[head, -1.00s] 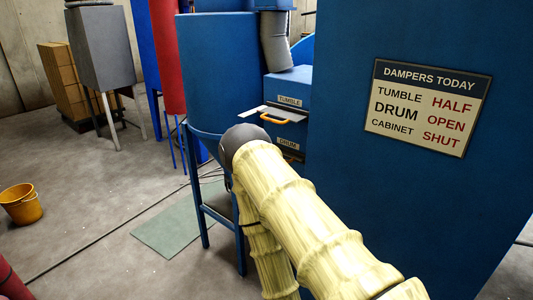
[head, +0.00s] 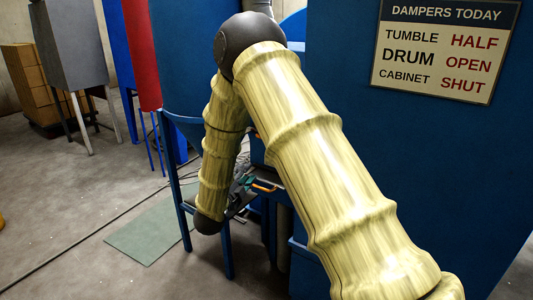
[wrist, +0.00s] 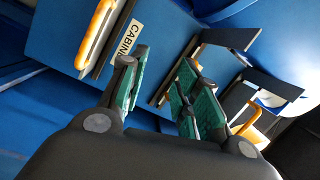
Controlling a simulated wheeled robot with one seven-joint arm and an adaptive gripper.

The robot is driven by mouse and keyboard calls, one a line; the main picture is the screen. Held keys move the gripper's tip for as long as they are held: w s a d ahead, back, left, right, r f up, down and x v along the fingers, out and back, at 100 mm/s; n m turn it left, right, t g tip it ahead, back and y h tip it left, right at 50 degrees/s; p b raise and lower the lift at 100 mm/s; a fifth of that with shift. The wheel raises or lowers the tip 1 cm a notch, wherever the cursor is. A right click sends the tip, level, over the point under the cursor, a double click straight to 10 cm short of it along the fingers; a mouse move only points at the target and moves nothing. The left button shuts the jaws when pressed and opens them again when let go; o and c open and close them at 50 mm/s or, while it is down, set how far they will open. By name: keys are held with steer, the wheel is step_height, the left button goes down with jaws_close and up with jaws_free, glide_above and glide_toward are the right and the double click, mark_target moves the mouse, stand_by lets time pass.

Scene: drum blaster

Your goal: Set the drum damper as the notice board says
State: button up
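The notice board (head: 445,48) reads tumble half, drum open, cabinet shut. My gripper (wrist: 162,85) is open and empty in the wrist view, with green pads. It is close to the blue ducting. A label reading "CABIN…" (wrist: 128,38) is beside an orange handle (wrist: 97,33) at upper left. A second orange handle (wrist: 252,122) with a dark plate (wrist: 270,84) is at right; its label is not visible, so I cannot tell which damper it is. In the head view, an orange handle (head: 264,187) shows by my gripper. My arm hides the tumble and drum labels there.
A large blue panel (head: 400,150) carries the board at right. A blue hopper on legs (head: 180,185) stands left of my forearm. A green mat (head: 150,232) lies on the floor. Open floor is at left.

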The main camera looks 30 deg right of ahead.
step_height(320, 180, up, 7)
steer(key=d+m+g+h+b, duration=0.1)
steer(key=d+m+g+h, duration=0.15)
steer(key=m, duration=0.35)
steer(key=shift+g+h, duration=0.35)
steer(key=shift+h, duration=0.1)
steer(key=x, duration=1)
steer(key=shift+w, duration=0.2)
jaws_close()
